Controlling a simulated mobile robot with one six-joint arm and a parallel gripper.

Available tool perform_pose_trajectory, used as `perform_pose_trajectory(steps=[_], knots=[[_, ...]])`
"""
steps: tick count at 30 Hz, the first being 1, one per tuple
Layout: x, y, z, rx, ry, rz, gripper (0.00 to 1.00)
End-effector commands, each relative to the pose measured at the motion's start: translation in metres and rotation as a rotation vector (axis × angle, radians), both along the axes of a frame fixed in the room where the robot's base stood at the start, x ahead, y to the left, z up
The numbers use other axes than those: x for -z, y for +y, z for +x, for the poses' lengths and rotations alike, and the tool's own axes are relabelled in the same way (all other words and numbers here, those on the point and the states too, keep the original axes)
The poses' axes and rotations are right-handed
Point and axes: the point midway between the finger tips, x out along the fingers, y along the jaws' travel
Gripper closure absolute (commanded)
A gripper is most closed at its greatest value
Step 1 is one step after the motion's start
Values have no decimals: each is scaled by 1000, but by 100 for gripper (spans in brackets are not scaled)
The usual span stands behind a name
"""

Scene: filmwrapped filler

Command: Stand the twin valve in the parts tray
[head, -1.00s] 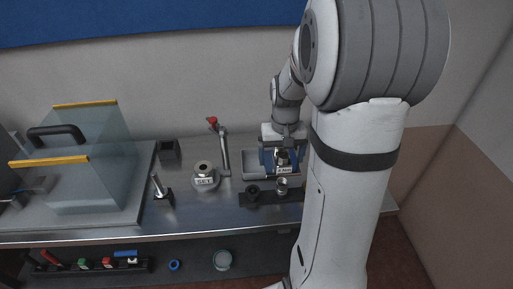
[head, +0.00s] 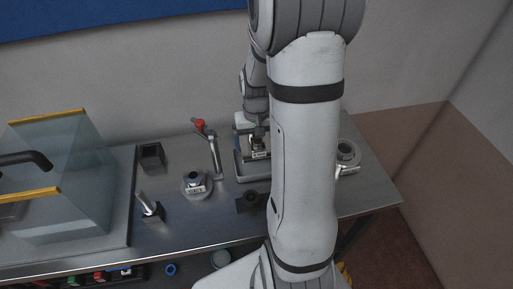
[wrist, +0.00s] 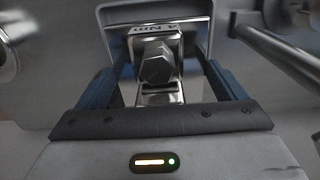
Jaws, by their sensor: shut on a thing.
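My gripper (wrist: 158,72) is shut on the twin valve (wrist: 157,64), a shiny metal body with a hex fitting and a white label reading "Nm". Blue fingers flank it on both sides. In the head view the valve (head: 259,154) shows under my gripper (head: 257,146), over the grey parts tray (head: 239,173). My arm hides the tray's right part.
A red-tipped lever (head: 199,125) stands just left of the tray. A round labelled fitting (head: 197,187) and a black block (head: 151,156) are further left. A dark fixture (head: 250,203) lies in front. A ring-shaped part (head: 348,152) sits right of my arm.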

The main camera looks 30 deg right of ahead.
Motion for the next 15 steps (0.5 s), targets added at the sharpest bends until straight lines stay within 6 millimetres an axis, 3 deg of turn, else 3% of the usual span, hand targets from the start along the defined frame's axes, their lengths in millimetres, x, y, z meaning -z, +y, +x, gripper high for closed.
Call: perform_pose_trajectory(steps=[9,15], knots=[[32,-2,-1,5,1,0,66],[39,-2,0,6,-3,-1,66]])
